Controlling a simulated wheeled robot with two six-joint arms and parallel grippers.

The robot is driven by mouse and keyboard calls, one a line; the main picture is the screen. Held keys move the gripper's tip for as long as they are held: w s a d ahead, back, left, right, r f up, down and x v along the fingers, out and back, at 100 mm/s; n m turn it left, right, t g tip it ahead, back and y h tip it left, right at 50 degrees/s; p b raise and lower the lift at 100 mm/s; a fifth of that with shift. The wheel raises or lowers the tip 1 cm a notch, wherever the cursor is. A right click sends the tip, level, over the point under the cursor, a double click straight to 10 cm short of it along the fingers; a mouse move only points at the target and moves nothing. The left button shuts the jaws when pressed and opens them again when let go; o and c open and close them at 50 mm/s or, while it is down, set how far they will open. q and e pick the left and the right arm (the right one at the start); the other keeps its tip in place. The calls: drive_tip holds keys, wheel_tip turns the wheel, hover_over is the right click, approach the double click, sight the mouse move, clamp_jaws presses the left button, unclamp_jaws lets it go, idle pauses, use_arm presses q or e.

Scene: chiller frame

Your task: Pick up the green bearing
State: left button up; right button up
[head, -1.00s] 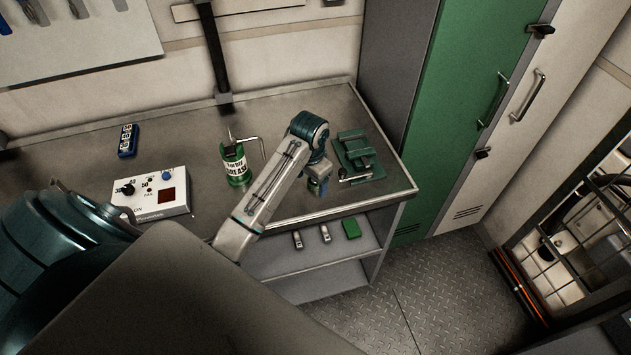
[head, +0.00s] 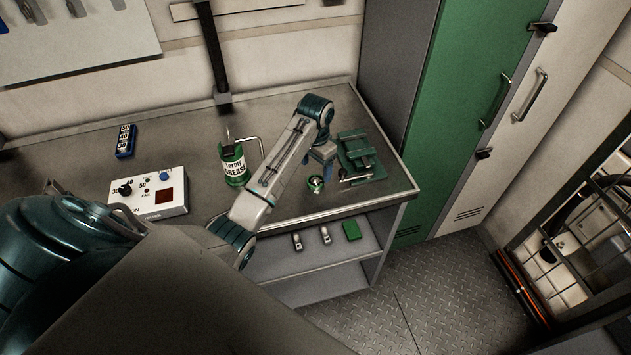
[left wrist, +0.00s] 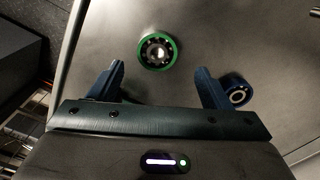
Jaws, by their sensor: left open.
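The green bearing (head: 315,184) lies flat on the grey bench top, near its front edge. In the left wrist view the green bearing (left wrist: 157,51) shows whole, a green ring with a dark and bright middle. My left gripper (head: 322,158) is just behind it in the head view. In the left wrist view my left gripper (left wrist: 159,68) is open and empty, its blue fingers spread to either side. The bearing sits beyond the fingertips, roughly centred between them and apart from both. My right gripper is not in view.
A blue bearing (left wrist: 237,91) lies right beside the right-hand finger. A green vise (head: 357,153) stands to the right on the bench. A grease can (head: 234,166) and a white control box (head: 149,195) stand to the left. The shelf (head: 325,262) below holds small items.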

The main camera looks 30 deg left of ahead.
sight(316, 180)
use_arm(q)
drive_tip(key=f+p, duration=0.2)
drive_tip(key=f, duration=0.1)
drive_tip(key=shift+s+d+f, duration=0.1)
drive_tip(key=shift+s+d, duration=0.05)
drive_tip(key=shift+s, duration=0.2)
drive_tip(key=shift+w+f, duration=0.1)
drive_tip(key=shift+f, duration=0.5)
drive_tip(key=c, duration=1)
drive_tip(key=shift+c, duration=0.7)
drive_tip(key=shift+r, duration=0.1)
